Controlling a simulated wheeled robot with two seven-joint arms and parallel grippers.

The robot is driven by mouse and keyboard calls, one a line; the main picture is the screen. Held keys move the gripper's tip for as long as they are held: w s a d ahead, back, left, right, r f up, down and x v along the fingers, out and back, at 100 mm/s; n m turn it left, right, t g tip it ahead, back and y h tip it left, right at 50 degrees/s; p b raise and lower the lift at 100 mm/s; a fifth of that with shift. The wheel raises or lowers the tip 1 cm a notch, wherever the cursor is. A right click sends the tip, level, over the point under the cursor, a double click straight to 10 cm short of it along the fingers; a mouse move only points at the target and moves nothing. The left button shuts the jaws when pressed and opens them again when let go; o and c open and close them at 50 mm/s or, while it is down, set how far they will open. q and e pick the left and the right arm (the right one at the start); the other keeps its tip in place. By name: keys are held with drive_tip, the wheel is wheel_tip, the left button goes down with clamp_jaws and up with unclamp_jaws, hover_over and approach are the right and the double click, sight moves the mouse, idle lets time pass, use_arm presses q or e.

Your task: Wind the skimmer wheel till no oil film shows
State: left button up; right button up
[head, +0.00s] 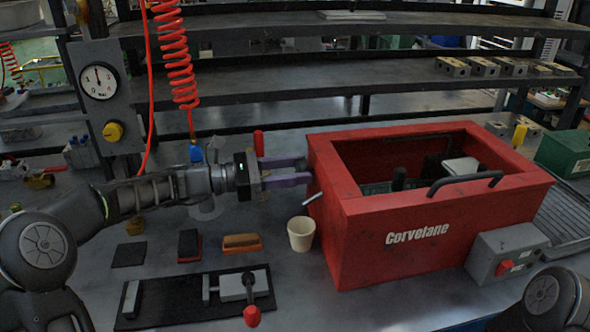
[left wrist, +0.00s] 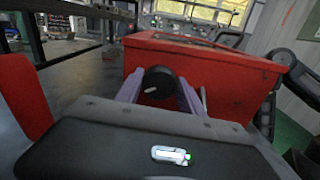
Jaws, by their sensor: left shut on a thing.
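A red tank (head: 395,238) marked "Corvetane" stands on the bench. My left gripper (head: 303,171) reaches its left wall with two purple fingers. In the left wrist view, a round black wheel (left wrist: 160,80) with a white mark sits between these fingers (left wrist: 160,90), at the tank wall (left wrist: 205,68). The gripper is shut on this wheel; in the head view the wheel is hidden. A pale spout (head: 312,198) slants from the wall above a cream cup (head: 301,234). Inside, the tank looks dark; I cannot tell whether an oil film shows. My right gripper is out of view.
A grey switch box (head: 508,254) with a red knob adjoins the tank's right front. Brushes and pads (head: 242,243) and a black mat (head: 180,308) with a red-knobbed clamp lie front left. A gauge panel (head: 100,85) and red coiled hose (head: 178,60) stand behind my left arm.

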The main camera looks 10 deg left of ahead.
use_arm(q)
drive_tip(key=shift+m, duration=0.3)
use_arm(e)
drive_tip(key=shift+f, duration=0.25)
use_arm(q)
drive_tip(key=shift+f+m+b, duration=0.15)
drive_tip(key=shift+m+b, duration=0.95)
drive_tip(key=shift+m, duration=0.1)
drive_tip(key=shift+s+m+b, duration=0.1)
drive_tip(key=shift+m+b, duration=8)
drive_tip(key=shift+m, duration=0.2)
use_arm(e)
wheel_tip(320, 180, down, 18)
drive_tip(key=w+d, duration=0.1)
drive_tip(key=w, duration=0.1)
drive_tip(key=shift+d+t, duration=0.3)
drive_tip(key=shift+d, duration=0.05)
use_arm(q)
drive_tip(key=o, duration=1.3)
drive_tip(key=shift+o, duration=0.2)
